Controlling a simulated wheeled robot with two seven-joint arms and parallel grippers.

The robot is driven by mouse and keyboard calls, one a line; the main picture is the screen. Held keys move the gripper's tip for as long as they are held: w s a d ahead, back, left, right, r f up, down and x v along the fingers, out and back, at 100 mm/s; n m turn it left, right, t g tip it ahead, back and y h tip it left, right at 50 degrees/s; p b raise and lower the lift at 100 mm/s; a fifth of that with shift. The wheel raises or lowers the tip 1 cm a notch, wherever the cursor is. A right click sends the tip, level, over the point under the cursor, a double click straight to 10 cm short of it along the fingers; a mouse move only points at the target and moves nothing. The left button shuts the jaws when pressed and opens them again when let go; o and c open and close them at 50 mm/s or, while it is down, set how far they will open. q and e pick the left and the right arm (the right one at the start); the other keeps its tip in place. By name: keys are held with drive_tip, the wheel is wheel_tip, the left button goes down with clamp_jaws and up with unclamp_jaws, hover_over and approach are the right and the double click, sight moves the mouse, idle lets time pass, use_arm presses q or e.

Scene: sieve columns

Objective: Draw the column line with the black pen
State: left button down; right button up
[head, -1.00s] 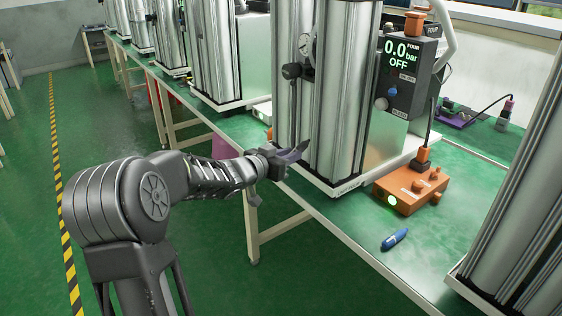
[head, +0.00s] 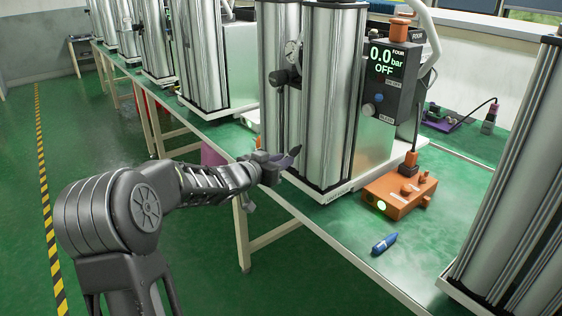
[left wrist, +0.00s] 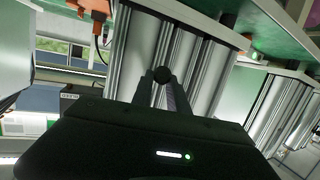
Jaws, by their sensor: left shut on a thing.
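My left gripper (head: 274,168) is at the lower front of the sieve column unit (head: 330,100) marked FOUR. It is shut on a dark, slim thing, probably the black pen (head: 295,153), which tilts up to the right in front of the metal cylinders. I cannot tell whether its tip touches the metal. In the left wrist view the gripper fingers (left wrist: 162,92) close around a round black end (left wrist: 162,74), with the silver cylinders (left wrist: 140,45) behind. No drawn line can be made out. My right gripper is not in view.
An orange box (head: 398,194) with a green light stands right of the unit. Another column unit (head: 515,200) stands at the right edge. The display (head: 386,60) reads 0.0 bar OFF.

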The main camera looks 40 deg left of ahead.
use_arm(q)
drive_tip(key=shift+d, duration=0.15)
drive_tip(key=shift+s+d+b, duration=0.35)
drive_tip(key=shift+d+b, duration=0.15)
drive_tip(key=shift+d, duration=0.4)
drive_tip(key=shift+s+d+b, duration=0.35)
drive_tip(key=shift+d+b, duration=0.15)
drive_tip(key=shift+d, duration=0.35)
drive_tip(key=shift+d, duration=0.15)
drive_tip(key=d+b, duration=0.1)
drive_tip(key=s+d+b, duration=0.1)
drive_tip(key=d, duration=0.1)
drive_tip(key=shift+d, duration=0.3)
